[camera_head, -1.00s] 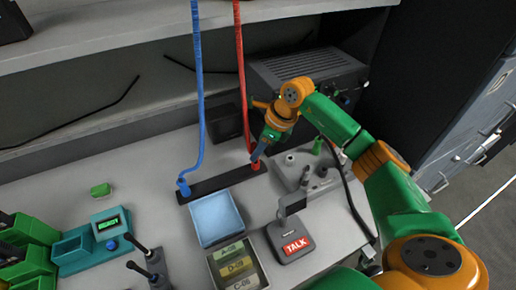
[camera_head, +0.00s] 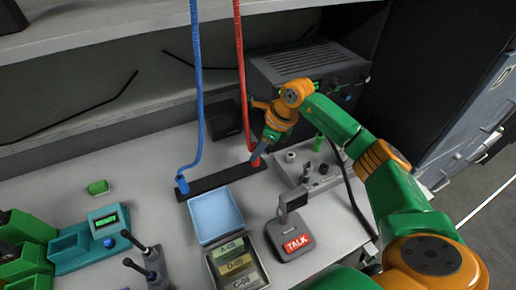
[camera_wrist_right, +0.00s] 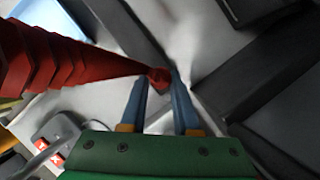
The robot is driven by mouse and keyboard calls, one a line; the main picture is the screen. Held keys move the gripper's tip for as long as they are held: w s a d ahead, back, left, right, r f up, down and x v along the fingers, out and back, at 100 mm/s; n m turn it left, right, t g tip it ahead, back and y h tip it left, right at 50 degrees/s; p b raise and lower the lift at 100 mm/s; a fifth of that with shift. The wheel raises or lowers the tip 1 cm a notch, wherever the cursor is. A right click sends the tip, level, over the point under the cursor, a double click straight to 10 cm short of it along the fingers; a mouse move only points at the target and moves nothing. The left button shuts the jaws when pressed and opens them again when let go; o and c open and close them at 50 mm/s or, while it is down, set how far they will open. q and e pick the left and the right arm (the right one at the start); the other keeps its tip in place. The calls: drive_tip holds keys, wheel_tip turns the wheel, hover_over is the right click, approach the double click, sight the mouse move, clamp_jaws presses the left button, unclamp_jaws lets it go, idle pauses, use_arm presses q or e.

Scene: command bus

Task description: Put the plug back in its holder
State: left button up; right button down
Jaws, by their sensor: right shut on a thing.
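The red plug (camera_head: 255,162) hangs on a thick red cord (camera_head: 240,80) and is at the right end of the black holder strip (camera_head: 215,181). My right gripper (camera_head: 260,155) is at that end, its blue fingers shut on the red plug. In the right wrist view the plug (camera_wrist_right: 158,78) shows between the tips of my gripper (camera_wrist_right: 161,90). I cannot tell how deep the plug sits in the holder. A blue plug (camera_head: 182,185) on a blue cord stands at the strip's left end. My left gripper is not in view.
A light blue tray (camera_head: 215,216) lies in front of the strip. A grey panel with knobs (camera_head: 312,182) and a TALK unit (camera_head: 294,242) stand to the right. A black radio box (camera_head: 310,65) stands behind.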

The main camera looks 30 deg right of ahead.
drive_tip(key=shift+f, duration=0.3)
idle(0.5)
drive_tip(key=c, duration=0.6)
unclamp_jaws()
drive_tip(key=shift+o, duration=0.2)
wheel_tip(320, 180, up, 8)
drive_tip(key=p, duration=0.6)
drive_tip(key=shift+r, duration=0.15)
drive_tip(key=shift+s+f, duration=0.1)
drive_tip(key=shift+f, duration=0.1)
